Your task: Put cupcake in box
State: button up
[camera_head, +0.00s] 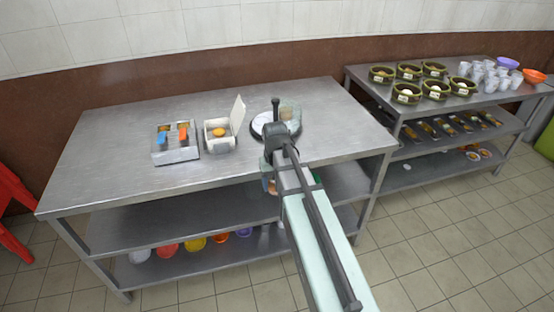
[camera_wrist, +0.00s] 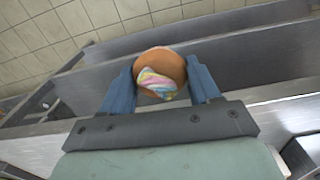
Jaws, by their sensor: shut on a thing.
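The cupcake (camera_wrist: 160,72), brown with a pastel swirl of pink, yellow and blue, is held between the blue fingers of my gripper (camera_wrist: 162,92) in the wrist view. In the head view my gripper (camera_head: 269,178) is at the front edge of the steel table, mostly hidden by my own arm. A small white box (camera_head: 219,146) with its lid raised on the right stands on the table, to the left of and behind my gripper. A round orange-brown item (camera_head: 219,132) shows inside the box.
A metal holder (camera_head: 176,156) with blue- and orange-handled items stands left of the box. A round white plate-like thing (camera_head: 262,124) is partly behind my arm. Colored bowls (camera_head: 194,244) sit on the lower shelf. The left of the steel table (camera_head: 105,165) is clear.

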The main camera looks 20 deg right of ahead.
jog(key=s+a+f, duration=0.2)
jog(key=s+a, duration=0.1)
jog(key=s, duration=0.3)
jog(key=w+a+r+m, duration=0.4)
jog(key=w+r+m, duration=0.2)
jog(key=w+m, duration=0.55)
jog(key=w+a+r+m, duration=0.4)
jog(key=w+r+m, duration=0.3)
jog(key=w+m, duration=0.45)
jog(key=w+a+r+m, duration=0.4)
jog(key=w+r+m, duration=0.2)
jog(key=w+m, duration=0.6)
jog(key=shift+m, duration=0.3)
jog(key=shift+s+f, duration=0.2)
jog(key=shift+f, duration=2.6)
jog(key=shift+s+f, duration=0.15)
jog(key=shift+f, duration=2.6)
jog(key=shift+f, duration=0.25)
